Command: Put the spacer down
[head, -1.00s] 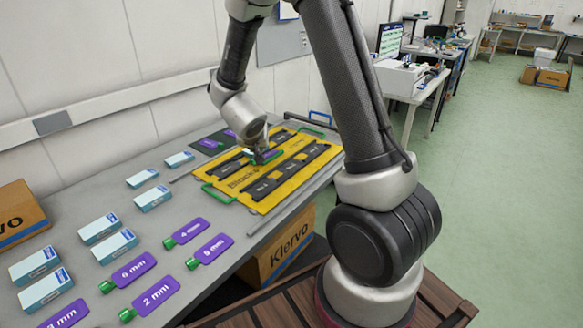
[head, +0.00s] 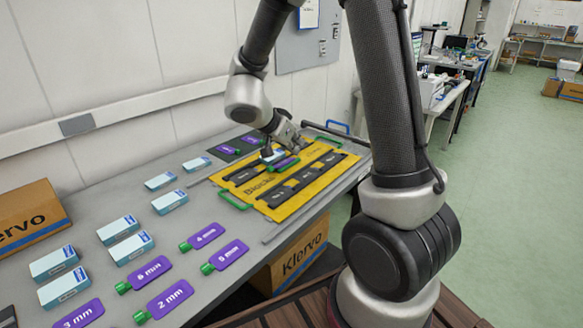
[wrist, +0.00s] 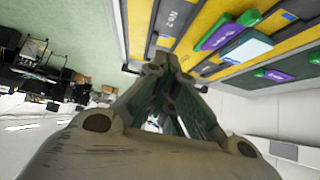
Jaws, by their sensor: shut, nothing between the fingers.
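A purple spacer (head: 286,163) with a green end lies on the yellow board (head: 318,195), among its black strips. In the wrist view the same spacer (wrist: 220,34) lies flat beside a pale blue-white box (wrist: 248,48); that box also shows in the head view (head: 271,156). My gripper (head: 299,147) is just above and beside the spacer in the head view, apart from it as far as the wrist view shows. In the wrist view my gripper (wrist: 166,66) has its fingertips together with nothing between them.
Several purple spacers with green ends, such as the 2 mm one (head: 170,299), lie on the grey table. Small blue-white boxes (head: 170,202) stand near the wall. Two more purple pieces lie on a dark mat (head: 240,147) behind the board. A Klervo carton (head: 28,217) stands at left.

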